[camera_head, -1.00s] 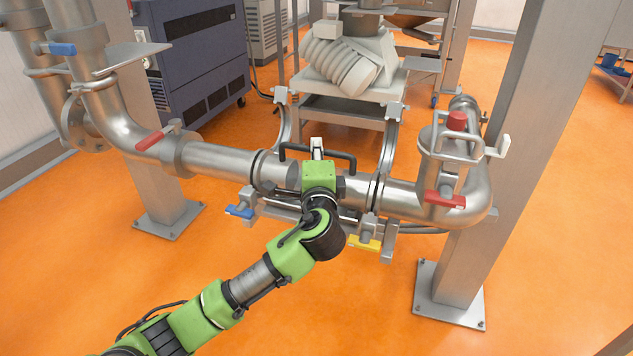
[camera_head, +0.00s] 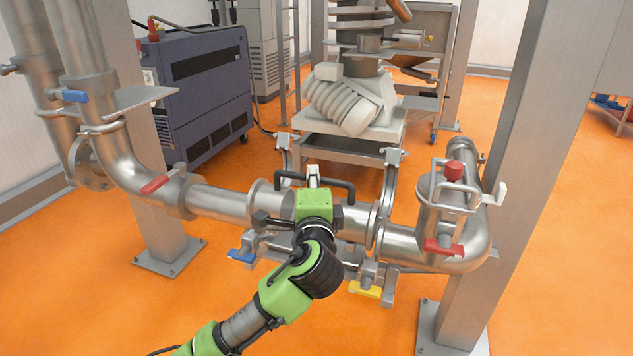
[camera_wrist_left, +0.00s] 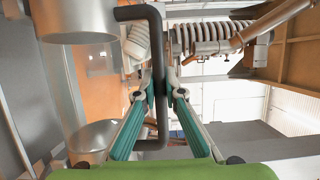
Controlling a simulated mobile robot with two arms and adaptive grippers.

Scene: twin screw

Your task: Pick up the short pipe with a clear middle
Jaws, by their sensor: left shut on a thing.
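The short pipe (camera_head: 354,222) with a clear middle lies level in the pipe line, mostly hidden behind my left arm in the head view. Its metal ends show at the left of the left wrist view (camera_wrist_left: 75,22), with a see-through stretch between them. A black bar handle (camera_head: 346,187) runs along it; the handle stands upright in the left wrist view (camera_wrist_left: 153,12). My left gripper (camera_head: 314,178) is shut on this handle, with one finger on each side of the bar in the left wrist view (camera_wrist_left: 159,90). My right gripper is not in view.
A steel pipe (camera_head: 222,203) with a red lever leads off left. A bent pipe with a red-levered valve (camera_head: 443,247) stands right. Blue (camera_head: 243,256) and yellow (camera_head: 364,290) clamp handles sit below. Steel posts (camera_head: 511,150) flank the line. Orange floor (camera_head: 80,280) is clear in front.

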